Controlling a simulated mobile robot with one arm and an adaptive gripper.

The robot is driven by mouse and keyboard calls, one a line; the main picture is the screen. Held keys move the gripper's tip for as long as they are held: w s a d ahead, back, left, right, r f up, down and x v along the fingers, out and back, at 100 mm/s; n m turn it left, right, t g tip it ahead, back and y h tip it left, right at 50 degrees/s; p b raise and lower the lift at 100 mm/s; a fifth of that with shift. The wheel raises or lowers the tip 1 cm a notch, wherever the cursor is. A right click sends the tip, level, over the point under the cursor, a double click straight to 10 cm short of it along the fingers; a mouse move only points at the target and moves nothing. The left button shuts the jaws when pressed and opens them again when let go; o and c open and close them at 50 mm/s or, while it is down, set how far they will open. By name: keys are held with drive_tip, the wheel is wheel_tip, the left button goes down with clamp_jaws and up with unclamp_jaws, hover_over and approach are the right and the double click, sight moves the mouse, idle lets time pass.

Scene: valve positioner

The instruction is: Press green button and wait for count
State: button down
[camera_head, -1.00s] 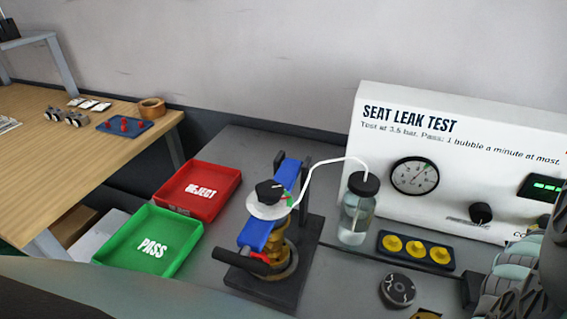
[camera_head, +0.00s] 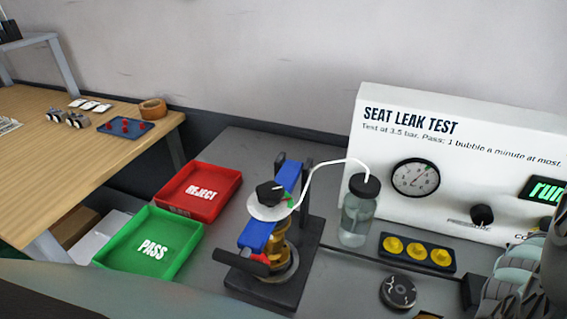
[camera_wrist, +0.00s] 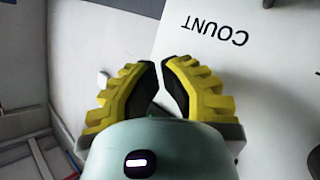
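The white seat leak test panel (camera_head: 440,165) stands at the right in the head view. Its display (camera_head: 545,190) at the right edge is lit green and reads "run", cut off by the frame. In the wrist view the word COUNT appears upside down on the white panel face (camera_wrist: 270,75). My gripper (camera_wrist: 160,64) points at the panel near that word, its two yellow fingers nearly together with a thin gap and nothing between them. The green button is not visible; my gripper may hide it. I cannot tell whether the fingertips touch the panel.
A clamped valve (camera_head: 270,235) has a white tube running to a water bottle (camera_head: 358,212). A gauge (camera_head: 415,178) and a black knob (camera_head: 481,215) sit on the panel. Green PASS (camera_head: 118,258) and red REJECT (camera_head: 228,178) trays lie to the left.

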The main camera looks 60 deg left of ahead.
drive_tip(key=shift+s+d, duration=0.35)
drive_tip(key=shift+d, duration=0.05)
drive_tip(key=s+d+p, duration=0.1)
drive_tip(key=s, duration=0.1)
drive_tip(key=s+d+p, duration=0.1)
drive_tip(key=s+d, duration=0.1)
idle(0.5)
